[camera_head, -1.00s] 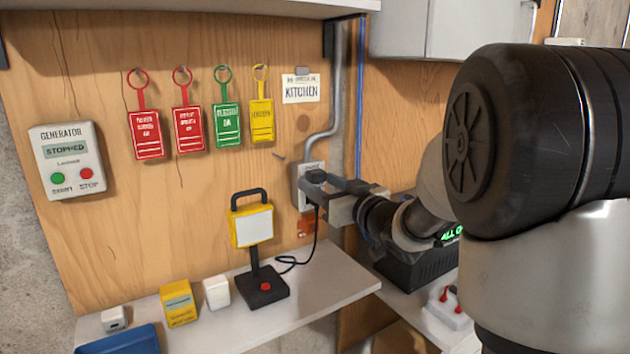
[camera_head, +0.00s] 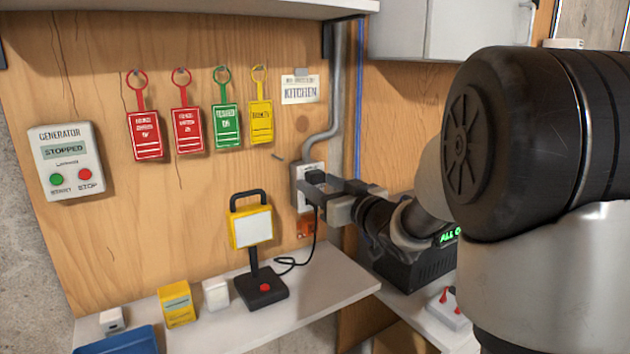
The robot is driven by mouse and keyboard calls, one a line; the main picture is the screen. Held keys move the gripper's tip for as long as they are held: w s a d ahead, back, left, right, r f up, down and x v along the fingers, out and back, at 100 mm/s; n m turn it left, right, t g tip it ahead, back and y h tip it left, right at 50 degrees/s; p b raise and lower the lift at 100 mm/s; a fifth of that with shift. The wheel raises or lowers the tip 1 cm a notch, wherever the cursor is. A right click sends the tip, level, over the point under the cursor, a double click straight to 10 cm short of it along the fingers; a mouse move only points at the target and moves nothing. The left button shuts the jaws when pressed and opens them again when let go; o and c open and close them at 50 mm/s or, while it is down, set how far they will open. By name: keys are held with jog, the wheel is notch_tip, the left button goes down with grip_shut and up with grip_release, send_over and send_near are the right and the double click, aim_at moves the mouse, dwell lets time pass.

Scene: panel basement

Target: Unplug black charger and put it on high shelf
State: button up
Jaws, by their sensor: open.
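The black charger (camera_head: 314,177) sits in the white outlet (camera_head: 300,190) on the wooden panel. Its black cable (camera_head: 315,240) hangs down and curls to the yellow and black work lamp (camera_head: 252,226) on the lower shelf. My gripper (camera_head: 322,190) is open at the outlet, its fingers right beside the charger. Whether they touch it or stand around it I cannot tell. The high shelf (camera_head: 200,6) shows only as its underside and front edge along the top of the picture.
The lower shelf (camera_head: 335,283) holds the lamp, white and yellow adapters (camera_head: 178,304) and a blue tray (camera_head: 120,342). Coloured tags (camera_head: 228,125) and a generator panel (camera_head: 65,160) are on the wall. A grey conduit (camera_head: 337,90) rises above the outlet. A black box (camera_head: 415,268) stands behind my arm.

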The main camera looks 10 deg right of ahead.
dwell(0.4)
grip_shut()
jog(key=shift+s+d, duration=0.1)
jog(key=shift+v, duration=2.9)
